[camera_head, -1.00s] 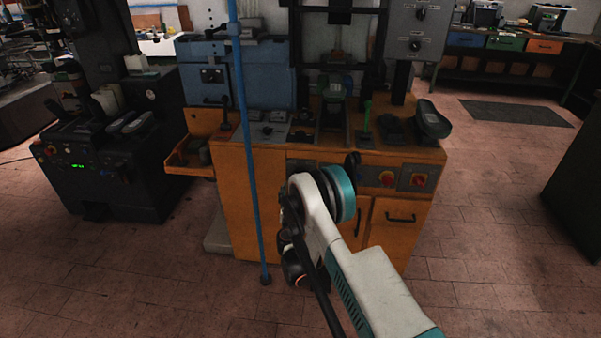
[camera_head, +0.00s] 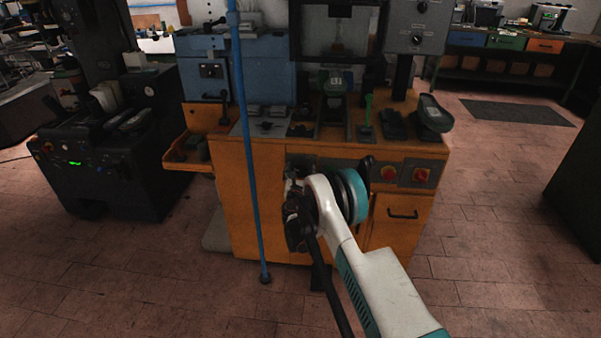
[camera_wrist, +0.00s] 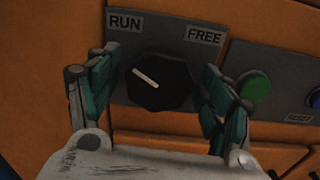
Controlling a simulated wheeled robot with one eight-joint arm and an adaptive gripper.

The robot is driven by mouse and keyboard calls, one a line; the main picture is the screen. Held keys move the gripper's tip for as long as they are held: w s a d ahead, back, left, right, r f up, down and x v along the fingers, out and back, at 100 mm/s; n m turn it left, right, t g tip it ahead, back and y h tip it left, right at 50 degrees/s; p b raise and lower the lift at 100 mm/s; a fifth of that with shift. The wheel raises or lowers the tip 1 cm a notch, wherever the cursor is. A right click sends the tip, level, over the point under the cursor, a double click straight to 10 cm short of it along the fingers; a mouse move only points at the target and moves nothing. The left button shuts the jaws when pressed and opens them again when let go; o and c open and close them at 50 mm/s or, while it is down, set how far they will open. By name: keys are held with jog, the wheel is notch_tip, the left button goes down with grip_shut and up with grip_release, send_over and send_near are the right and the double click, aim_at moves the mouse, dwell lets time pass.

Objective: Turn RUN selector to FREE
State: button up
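The selector is a black round knob (camera_wrist: 165,92) with a white pointer bar, on a grey plate in the wrist view. The bar's outer end points up and left, toward the RUN label (camera_wrist: 125,22). The FREE label (camera_wrist: 205,36) is at the plate's upper right. My gripper (camera_wrist: 160,64) is open, with one finger left of the knob and one right of it. Gaps show between the knob and the fingers, though the right one is narrow. In the head view my arm hides the knob, and my gripper is mostly hidden against the cabinet front.
Right of the knob are a green button (camera_wrist: 254,86) and a RESET label (camera_wrist: 299,118). The orange cabinet (camera_head: 236,205) also carries red switches (camera_head: 389,174) on its front. A blue vertical pole (camera_head: 251,170) stands left of my arm. Floor to the right is clear.

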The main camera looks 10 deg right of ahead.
jog(key=c, duration=0.9)
jog(key=shift+m, duration=0.3)
jog(key=m, duration=1)
jog(key=shift+d+m, duration=0.1)
jog(key=shift+m, duration=0.3)
jog(key=m, duration=0.6)
jog(key=shift+f, duration=0.15)
jog(key=m, duration=0.6)
jog(key=shift+m, duration=0.3)
jog(key=shift+f, duration=0.1)
